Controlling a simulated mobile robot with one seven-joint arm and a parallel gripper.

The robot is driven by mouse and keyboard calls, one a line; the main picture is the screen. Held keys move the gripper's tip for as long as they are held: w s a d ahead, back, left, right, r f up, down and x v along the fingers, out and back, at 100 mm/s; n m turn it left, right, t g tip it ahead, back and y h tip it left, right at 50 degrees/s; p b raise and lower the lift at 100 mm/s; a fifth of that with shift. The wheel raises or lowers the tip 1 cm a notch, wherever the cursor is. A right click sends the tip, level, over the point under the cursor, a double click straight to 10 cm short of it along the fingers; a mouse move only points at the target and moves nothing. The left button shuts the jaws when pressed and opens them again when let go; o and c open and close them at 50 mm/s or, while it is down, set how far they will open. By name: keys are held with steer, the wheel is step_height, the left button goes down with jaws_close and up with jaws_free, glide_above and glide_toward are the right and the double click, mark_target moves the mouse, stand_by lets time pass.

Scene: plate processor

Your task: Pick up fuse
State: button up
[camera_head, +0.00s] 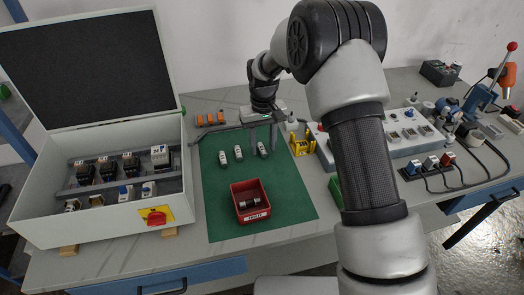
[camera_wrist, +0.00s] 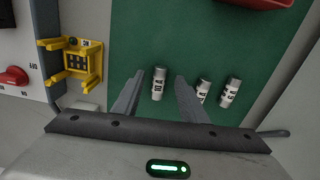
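Three white cylindrical fuses with dark markings lie on the green mat (camera_head: 225,222). In the head view they are the left fuse (camera_head: 224,157), the middle fuse (camera_head: 238,152) and the right fuse (camera_head: 262,149). My gripper (camera_head: 263,147) is over the right fuse with its fingers apart. In the wrist view my gripper (camera_wrist: 159,75) is open, and that same fuse (camera_wrist: 159,84) shows between the fingers with gaps on both sides. The other two fuses (camera_wrist: 203,90) (camera_wrist: 229,92) are to the right; the right finger partly covers the nearer one.
A red bin (camera_head: 241,215) with a dark part inside stands at the mat's front. A yellow holder (camera_head: 302,146) is right of the gripper. An open white box (camera_head: 105,222) with electrical parts stands left. Orange parts (camera_head: 211,119) sit behind the mat.

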steer(key=shift+f, duration=0.6)
jaws_close()
